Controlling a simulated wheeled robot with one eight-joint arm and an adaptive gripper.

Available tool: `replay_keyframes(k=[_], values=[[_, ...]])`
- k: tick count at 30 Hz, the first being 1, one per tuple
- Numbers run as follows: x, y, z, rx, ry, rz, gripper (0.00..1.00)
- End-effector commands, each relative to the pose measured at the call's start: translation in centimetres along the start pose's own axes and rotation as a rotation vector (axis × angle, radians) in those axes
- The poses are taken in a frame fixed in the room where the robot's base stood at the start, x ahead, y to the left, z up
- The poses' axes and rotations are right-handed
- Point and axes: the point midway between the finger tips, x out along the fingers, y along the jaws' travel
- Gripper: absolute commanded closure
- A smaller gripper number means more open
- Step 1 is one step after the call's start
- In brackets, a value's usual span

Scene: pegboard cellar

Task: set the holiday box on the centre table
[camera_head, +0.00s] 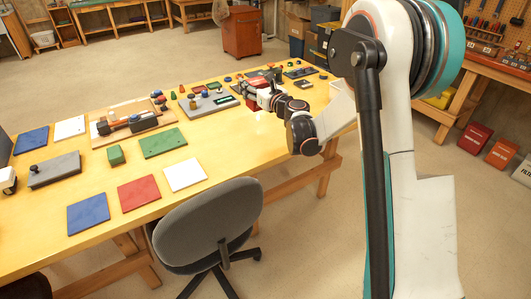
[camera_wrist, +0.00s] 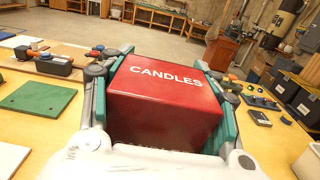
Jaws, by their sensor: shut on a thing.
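My gripper (camera_head: 264,97) is over the far part of the long yellow table (camera_head: 225,163). It is shut on a red box (camera_wrist: 165,112) with white lettering that reads CANDLES on its top. In the wrist view the box sits level between the two teal-edged fingers. In the head view the box is mostly hidden by my gripper. I cannot tell whether its underside touches the table. No label reading holiday is legible.
Coloured mats, such as a green mat (camera_head: 163,143) and a white mat (camera_head: 185,175), lie on the table among tools and small parts. A grey chair (camera_head: 213,222) stands at the near edge. Red boxes (camera_head: 475,138) stand on the floor at right. A red cabinet (camera_head: 242,32) is behind.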

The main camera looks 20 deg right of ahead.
Motion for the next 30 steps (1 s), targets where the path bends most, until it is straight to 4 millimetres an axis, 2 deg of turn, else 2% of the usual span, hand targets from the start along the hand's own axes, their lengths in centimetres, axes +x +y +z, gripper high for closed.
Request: replay_keyframes(k=[5,18,21,24,30], values=[[1.0,-0.3,-1.5,0.000,0.000,0.035,0.72],[1.0,-0.3,-12.1,0.000,0.000,0.033,0.72],[1.0,-0.3,-14.0,0.000,0.000,0.032,0.72],[1.0,-0.3,-15.2,0.000,0.000,0.032,0.73],[1.0,-0.3,-16.1,0.000,0.000,0.032,0.73]])
